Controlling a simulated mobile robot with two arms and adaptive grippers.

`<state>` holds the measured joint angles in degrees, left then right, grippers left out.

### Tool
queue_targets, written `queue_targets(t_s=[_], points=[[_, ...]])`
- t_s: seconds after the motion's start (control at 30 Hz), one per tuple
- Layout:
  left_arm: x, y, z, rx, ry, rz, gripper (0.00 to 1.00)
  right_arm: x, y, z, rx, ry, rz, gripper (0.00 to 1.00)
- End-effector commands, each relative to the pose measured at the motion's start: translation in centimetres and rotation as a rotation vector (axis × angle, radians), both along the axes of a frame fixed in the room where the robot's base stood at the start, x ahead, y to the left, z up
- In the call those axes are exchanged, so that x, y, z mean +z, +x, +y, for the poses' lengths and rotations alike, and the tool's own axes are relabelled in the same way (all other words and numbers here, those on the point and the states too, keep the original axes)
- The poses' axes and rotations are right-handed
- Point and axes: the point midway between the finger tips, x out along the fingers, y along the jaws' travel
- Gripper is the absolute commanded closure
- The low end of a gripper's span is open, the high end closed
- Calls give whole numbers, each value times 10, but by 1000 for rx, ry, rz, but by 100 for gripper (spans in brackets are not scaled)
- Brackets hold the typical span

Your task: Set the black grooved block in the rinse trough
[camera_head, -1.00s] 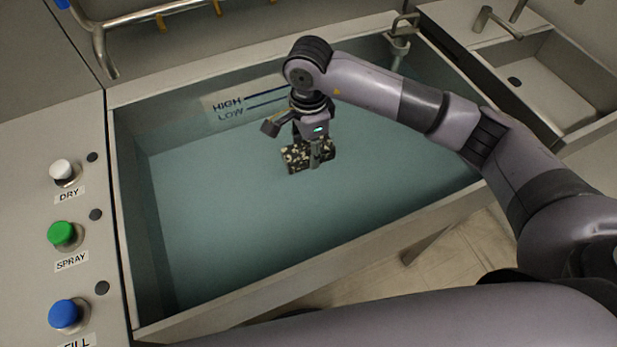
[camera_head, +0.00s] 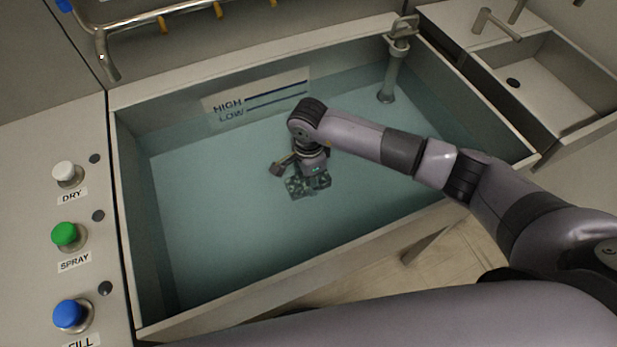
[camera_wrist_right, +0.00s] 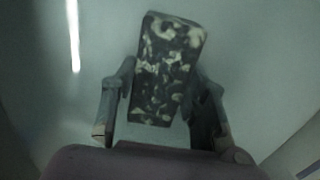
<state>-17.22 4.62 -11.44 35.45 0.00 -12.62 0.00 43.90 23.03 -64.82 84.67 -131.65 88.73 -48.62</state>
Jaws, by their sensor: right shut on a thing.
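The black block (camera_head: 296,188) has pale patches over its surface and sits low inside the rinse trough (camera_head: 225,303), tinted by the water, so it looks under the surface. My right gripper (camera_head: 309,181) reaches down from above and is shut on it. In the right wrist view the block (camera_wrist_right: 168,65) stands slightly tilted between the two fingers of the gripper (camera_wrist_right: 163,108). Grooves cannot be made out, and whether the block touches the trough floor cannot be told. My left gripper is out of view.
Left of the trough are a white DRY button (camera_head: 68,173), a green SPRAY button (camera_head: 66,235) and a blue FILL button (camera_head: 70,314). A drain pipe (camera_head: 390,75) stands in the back right corner. A smaller sink (camera_head: 555,85) is at right. Open water surrounds the gripper.

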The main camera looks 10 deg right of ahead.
Motion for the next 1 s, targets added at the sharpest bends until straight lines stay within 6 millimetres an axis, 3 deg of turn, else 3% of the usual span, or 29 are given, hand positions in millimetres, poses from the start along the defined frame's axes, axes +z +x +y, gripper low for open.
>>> queue_targets(t_s=[0.17,0.2,0.47,0.8,1.0], points=[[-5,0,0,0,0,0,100,-4,0,0,0,0,-1,98],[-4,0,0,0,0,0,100,-3,0,0,-1,0,0,57],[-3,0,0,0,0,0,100,-3,0,0,-1,0,0,40],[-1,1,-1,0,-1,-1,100,0,0,0,-1,0,0,39],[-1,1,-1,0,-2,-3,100,23,2,0,2,2,-5,39]])
